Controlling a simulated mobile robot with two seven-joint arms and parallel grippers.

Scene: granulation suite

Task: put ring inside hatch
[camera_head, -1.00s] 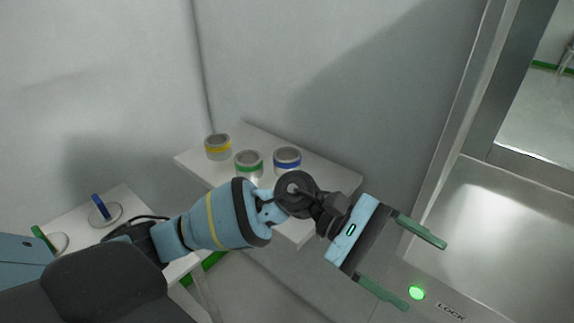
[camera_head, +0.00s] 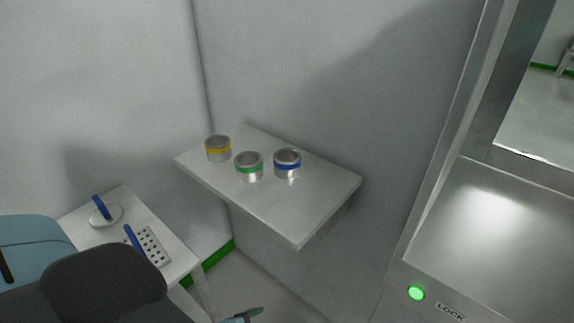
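Three short metal rings stand on a wall shelf: one with a yellow band (camera_head: 218,150), one with a green band (camera_head: 249,168), one with a blue band (camera_head: 287,164). The steel hatch (camera_head: 490,215) is at the right, with its floor and part of its opening in view. My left gripper (camera_head: 247,314) shows only as a green fingertip and a bit of blue at the bottom edge, below the shelf and away from the rings. Its other finger is out of view, so its opening cannot be told. My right gripper is not in view.
The shelf (camera_head: 290,223) has bare room at its front and right. A green light (camera_head: 416,293) and a LOCK label (camera_head: 450,311) are on the hatch front. A low white table (camera_head: 176,247) holds a blue-handled disc (camera_head: 106,215) and a perforated plate (camera_head: 153,246).

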